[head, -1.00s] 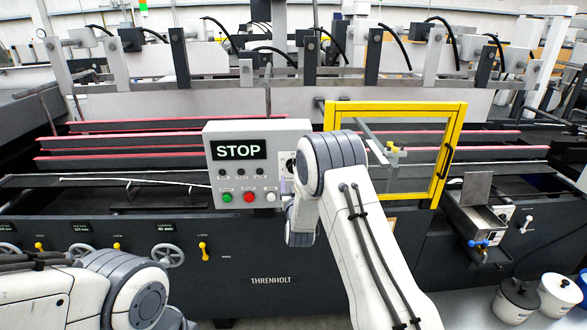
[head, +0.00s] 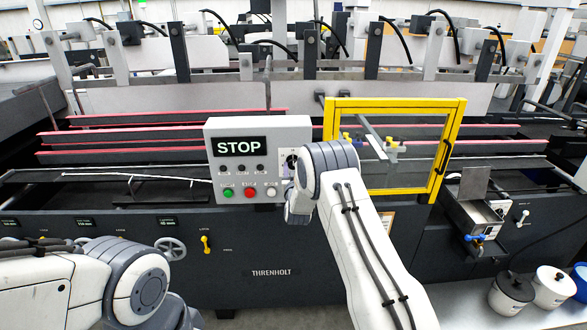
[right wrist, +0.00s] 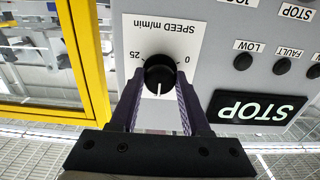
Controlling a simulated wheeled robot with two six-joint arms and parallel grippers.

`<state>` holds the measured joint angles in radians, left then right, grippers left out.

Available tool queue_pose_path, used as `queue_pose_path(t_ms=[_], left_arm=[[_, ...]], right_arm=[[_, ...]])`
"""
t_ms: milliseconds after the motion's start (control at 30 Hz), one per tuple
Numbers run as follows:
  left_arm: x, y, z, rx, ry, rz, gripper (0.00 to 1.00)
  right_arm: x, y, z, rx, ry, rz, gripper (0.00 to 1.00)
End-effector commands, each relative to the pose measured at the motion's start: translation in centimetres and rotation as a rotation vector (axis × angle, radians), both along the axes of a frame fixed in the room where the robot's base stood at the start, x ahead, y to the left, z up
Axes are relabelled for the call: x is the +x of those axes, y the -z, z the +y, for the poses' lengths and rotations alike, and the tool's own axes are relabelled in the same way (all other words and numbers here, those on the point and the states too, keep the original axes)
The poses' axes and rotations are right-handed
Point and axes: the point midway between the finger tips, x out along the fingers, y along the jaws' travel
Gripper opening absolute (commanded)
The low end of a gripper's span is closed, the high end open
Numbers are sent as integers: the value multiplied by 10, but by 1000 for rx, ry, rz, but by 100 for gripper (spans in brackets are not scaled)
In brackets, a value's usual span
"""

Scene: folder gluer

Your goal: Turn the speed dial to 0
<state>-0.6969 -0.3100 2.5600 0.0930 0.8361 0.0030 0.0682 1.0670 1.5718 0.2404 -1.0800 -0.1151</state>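The speed dial (right wrist: 160,76) is a black round knob with a white pointer line on a grey panel, seen upside down in the right wrist view. The 0 mark (right wrist: 180,60) is right of the dial, the 25 mark (right wrist: 136,56) left of it. The pointer points straight down in that picture, away from the SPEED label and about midway between both marks. My right gripper (right wrist: 160,84) has one dark finger on each side of the dial, tips close to its rim; I see no clear grip. In the head view the dial (head: 291,160) is partly beside my right arm. My left gripper is out of view.
The control box carries a lit STOP display (head: 239,147), with green (head: 228,192), red (head: 250,193) and white (head: 271,192) buttons below. A yellow-framed guard (head: 396,103) stands just right of the box. White pots (head: 552,286) stand at the lower right.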

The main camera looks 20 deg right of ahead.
Motion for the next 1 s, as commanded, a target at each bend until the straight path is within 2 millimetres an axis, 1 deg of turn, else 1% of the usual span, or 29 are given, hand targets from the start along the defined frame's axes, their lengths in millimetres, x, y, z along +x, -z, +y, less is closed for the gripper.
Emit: queue_pose_path(t_ms=[233,367,467,667,1000], left_arm=[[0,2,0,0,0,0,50],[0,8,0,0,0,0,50],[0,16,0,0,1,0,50],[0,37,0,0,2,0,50],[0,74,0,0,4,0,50]], right_arm=[[0,0,0,-8,1,1,0],[0,1,0,-37,1,9,0],[0,3,0,-80,1,21,0],[0,4,-1,-217,1,58,0],[-1,4,-1,-525,1,148,0]])
